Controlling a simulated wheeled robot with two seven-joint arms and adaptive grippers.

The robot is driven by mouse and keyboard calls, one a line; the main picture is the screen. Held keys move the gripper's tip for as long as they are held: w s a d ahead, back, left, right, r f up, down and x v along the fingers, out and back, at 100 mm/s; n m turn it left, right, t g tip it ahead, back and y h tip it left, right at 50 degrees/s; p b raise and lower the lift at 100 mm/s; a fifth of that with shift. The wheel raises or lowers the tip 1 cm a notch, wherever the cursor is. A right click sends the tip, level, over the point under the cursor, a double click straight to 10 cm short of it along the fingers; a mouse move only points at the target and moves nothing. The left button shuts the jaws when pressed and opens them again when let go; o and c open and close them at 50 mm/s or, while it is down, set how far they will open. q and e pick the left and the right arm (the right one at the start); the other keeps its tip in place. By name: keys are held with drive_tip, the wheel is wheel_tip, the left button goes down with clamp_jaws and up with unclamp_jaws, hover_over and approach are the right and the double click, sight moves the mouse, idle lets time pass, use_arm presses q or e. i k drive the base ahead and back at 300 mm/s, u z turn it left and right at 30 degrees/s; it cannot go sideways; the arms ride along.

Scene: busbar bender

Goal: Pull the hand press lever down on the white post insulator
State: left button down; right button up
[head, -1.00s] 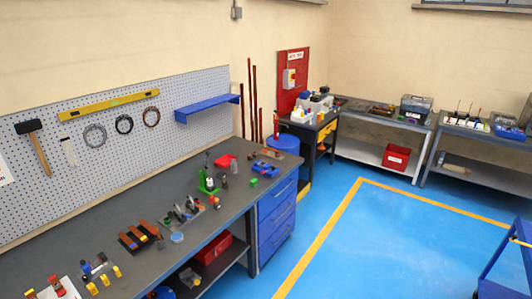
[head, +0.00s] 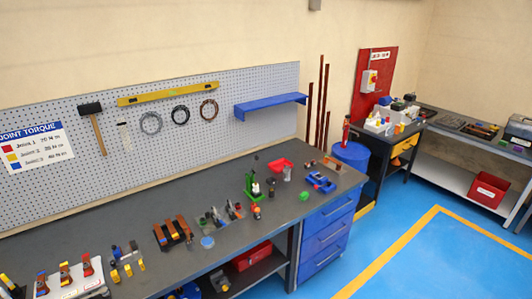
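A small green hand press (head: 249,186) stands upright on the grey workbench (head: 330,184), towards its right part. A small dark knob shows just above the press and looks like the end of its lever, which seems raised. A small white piece, which looks like the white post insulator (head: 256,188), sits at the press. It is too small to tell exactly how it is seated. Neither of my grippers is in view.
A red bin (head: 281,164) and a blue vice-like tool (head: 320,182) stand right of the press. A green round piece (head: 304,196) lies near the front edge. Coloured busbar pieces (head: 172,233) lie to the left. Blue floor (head: 400,265) is clear in front.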

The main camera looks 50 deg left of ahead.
sight(252, 171)
drive_tip(key=i, duration=0.4)
drive_tip(key=u, duration=0.7)
